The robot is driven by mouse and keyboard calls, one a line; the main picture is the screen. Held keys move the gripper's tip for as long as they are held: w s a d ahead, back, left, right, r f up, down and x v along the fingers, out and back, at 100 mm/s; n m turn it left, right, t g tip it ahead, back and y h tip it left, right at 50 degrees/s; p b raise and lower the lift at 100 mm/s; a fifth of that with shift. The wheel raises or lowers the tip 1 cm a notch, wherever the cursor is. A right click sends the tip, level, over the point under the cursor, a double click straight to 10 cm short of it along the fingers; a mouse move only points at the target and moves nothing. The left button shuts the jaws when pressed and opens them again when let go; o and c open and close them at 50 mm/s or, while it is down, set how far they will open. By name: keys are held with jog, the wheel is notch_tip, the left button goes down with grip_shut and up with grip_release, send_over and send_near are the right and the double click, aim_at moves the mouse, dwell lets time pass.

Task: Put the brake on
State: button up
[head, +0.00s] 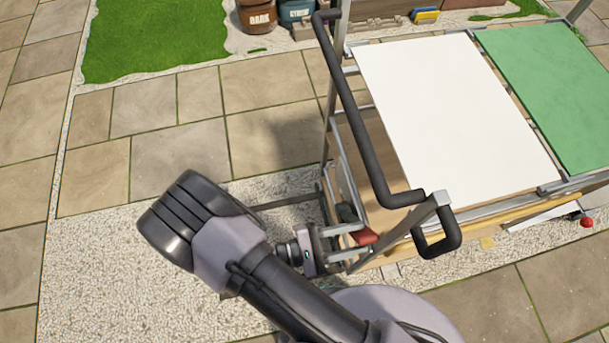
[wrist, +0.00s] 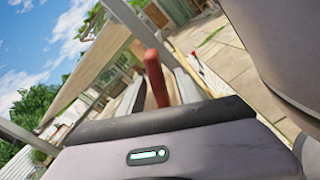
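A wheeled cart with a black handle (head: 362,130) stands on the right in the head view. A red lever (head: 366,236) shows low at its near left end, under the handle; I take it to be the brake. My gripper (head: 356,240) is beside it, with its two grey fingers pointing at the lever. In the wrist view the red lever (wrist: 155,78) rises between my spread fingers (wrist: 160,92), with gaps visible at its sides. The gripper looks open. Whether a finger touches the lever, and the lever's lower end, cannot be seen.
The cart carries a white board (head: 455,115) and a green board (head: 555,90). A red knob (head: 587,222) shows at its right. Pots (head: 257,17) stand at the back. Paving (head: 150,165) and gravel (head: 110,260) on the left are clear.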

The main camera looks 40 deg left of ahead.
jog(key=p+v, duration=0.1)
jog(key=v, duration=1.3)
